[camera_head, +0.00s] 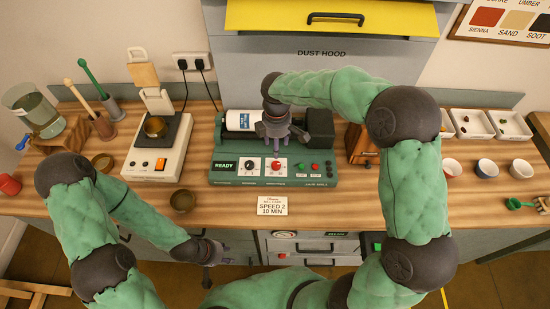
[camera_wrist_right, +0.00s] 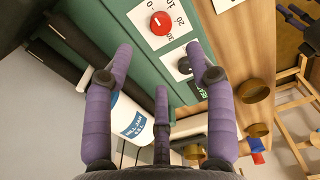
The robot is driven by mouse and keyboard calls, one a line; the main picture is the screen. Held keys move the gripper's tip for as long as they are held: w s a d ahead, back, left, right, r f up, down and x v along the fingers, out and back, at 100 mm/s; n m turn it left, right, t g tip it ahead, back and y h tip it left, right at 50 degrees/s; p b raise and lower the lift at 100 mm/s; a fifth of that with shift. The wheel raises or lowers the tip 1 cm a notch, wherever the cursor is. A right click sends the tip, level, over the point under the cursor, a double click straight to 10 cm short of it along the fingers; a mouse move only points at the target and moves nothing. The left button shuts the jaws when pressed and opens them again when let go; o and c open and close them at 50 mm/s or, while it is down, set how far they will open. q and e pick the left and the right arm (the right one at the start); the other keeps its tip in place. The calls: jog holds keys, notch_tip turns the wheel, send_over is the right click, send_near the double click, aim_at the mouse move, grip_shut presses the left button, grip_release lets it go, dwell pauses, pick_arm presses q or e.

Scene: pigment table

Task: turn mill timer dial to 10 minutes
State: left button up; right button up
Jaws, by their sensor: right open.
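The mill (camera_head: 225,174) is a green machine with a lit READY display, standing at the back of the table. Its timer dial (camera_head: 275,165) is a red knob on a white plate; in the right wrist view the red knob (camera_wrist_right: 160,23) sits among the numbers 0, 10, 20 and 30. Its pointer setting is too small to tell. My right gripper (camera_head: 283,142) is open above the mill panel, its fingers (camera_wrist_right: 160,62) apart and clear of the knob. My left gripper (camera_head: 207,262) hangs in front of the table edge, away from the mill; its fingers are unclear.
A black speed knob (camera_head: 249,165) sits left of the timer dial. The white jar (camera_head: 240,121) lies on the mill. A card (camera_head: 272,206) reading SPEED 2, 10 MIN stands in front. A bowl (camera_head: 183,201) and a scale (camera_head: 150,163) are to the left.

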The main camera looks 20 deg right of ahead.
aim_at(276, 164)
notch_tip(276, 164, down, 11)
jog(key=shift+r+b, duration=0.2)
jog(key=shift+b, duration=0.4)
grip_shut()
